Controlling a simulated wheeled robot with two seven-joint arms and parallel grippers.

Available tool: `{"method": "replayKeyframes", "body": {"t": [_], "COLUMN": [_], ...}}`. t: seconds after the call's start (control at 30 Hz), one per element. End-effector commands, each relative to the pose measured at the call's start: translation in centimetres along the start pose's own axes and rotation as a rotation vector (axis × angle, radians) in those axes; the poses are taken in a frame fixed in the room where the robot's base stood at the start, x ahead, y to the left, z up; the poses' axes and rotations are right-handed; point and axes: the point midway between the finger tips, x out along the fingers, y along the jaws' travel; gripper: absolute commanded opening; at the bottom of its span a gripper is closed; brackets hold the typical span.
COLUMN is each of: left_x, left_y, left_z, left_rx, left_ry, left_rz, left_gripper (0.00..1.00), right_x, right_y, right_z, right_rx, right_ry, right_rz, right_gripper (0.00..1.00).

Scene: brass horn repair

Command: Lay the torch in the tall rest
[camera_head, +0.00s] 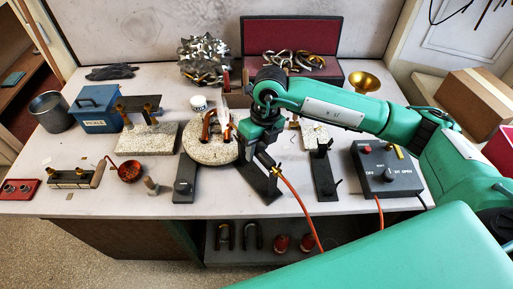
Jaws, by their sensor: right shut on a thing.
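My right gripper (262,143) points down over the front middle of the bench and is shut on the torch (272,169). Only the torch's brass hose end shows clearly; my gripper hides much of the rest. An orange hose (300,206) runs from it over the bench's front edge. Below the gripper is a dark stand with a long base plate (262,184), partly hidden. Another dark stand with a forked top (323,172) is to its right. I cannot tell which is the tall rest, or whether the torch touches a stand. My left gripper is not in view.
A round stone-like pad (208,153) with copper-coloured bent parts is left of the gripper. A control box (386,172) stands at right, a dark plate (184,183) at front left. A brass funnel-shaped piece (364,82) and an open red-lined case (292,36) are behind.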

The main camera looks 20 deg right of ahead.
Motion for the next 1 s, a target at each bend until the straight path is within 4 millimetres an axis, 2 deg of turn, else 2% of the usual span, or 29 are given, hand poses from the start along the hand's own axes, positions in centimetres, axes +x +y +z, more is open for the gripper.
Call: {"method": "replayKeyframes", "body": {"t": [0.77, 0.8, 0.9, 1.0], "left_x": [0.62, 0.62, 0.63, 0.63], "left_y": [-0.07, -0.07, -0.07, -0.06], "left_z": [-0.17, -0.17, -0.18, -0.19], "left_rx": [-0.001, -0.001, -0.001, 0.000], "left_ry": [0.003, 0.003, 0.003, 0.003], "left_rz": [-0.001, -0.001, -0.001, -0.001], "left_gripper": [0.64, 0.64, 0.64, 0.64], "right_x": [0.11, 0.11, 0.12, 0.13], "right_y": [0.01, 0.01, 0.01, 0.00], "right_z": [0.00, 0.00, 0.00, 0.00], "right_rx": [0.000, 0.000, 0.000, 0.000], "right_ry": [-0.001, -0.001, 0.000, 0.000], "right_rz": [0.000, 0.000, 0.000, 0.000], "right_gripper": [0.04, 0.35, 0.52, 0.52]}}
